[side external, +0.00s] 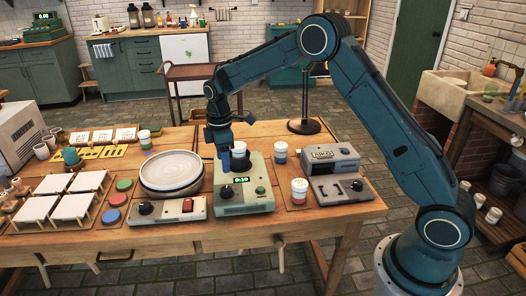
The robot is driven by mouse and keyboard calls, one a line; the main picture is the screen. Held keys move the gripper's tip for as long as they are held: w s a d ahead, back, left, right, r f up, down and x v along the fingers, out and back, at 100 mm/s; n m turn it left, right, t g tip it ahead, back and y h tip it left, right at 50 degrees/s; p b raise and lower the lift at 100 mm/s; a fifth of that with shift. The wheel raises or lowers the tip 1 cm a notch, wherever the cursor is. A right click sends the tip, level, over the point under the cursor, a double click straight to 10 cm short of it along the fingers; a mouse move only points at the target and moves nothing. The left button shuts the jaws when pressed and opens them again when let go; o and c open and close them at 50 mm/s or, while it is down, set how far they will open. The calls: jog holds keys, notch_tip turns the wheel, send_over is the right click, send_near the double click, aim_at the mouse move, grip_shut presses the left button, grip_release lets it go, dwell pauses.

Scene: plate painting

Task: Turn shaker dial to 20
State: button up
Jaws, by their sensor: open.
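The shaker (246,201) is a pale green-beige box near the front middle of the table. Its small green display (241,181) is lit, but the digits are too small to read surely. A black dial (227,192) sits at the left of its front face, and its setting cannot be read. A small jar (239,149) stands on top of the shaker, partly covered by my gripper. My gripper (224,158) is open, pointing down above the left part of the shaker, a little above and behind the dial. Whether a finger touches the jar cannot be told.
A round wheel (171,171) on a base with its own knob (145,208) stands close left. A grey device (332,168) and a white jar (299,190) stand right. White tiles (75,206) on racks and coloured discs lie left. Table front right is clear.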

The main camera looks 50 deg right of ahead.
aim_at(226, 189)
notch_tip(226, 189, down, 11)
jog(key=shift+r, duration=0.1)
dwell(0.4)
jog(key=c, duration=1)
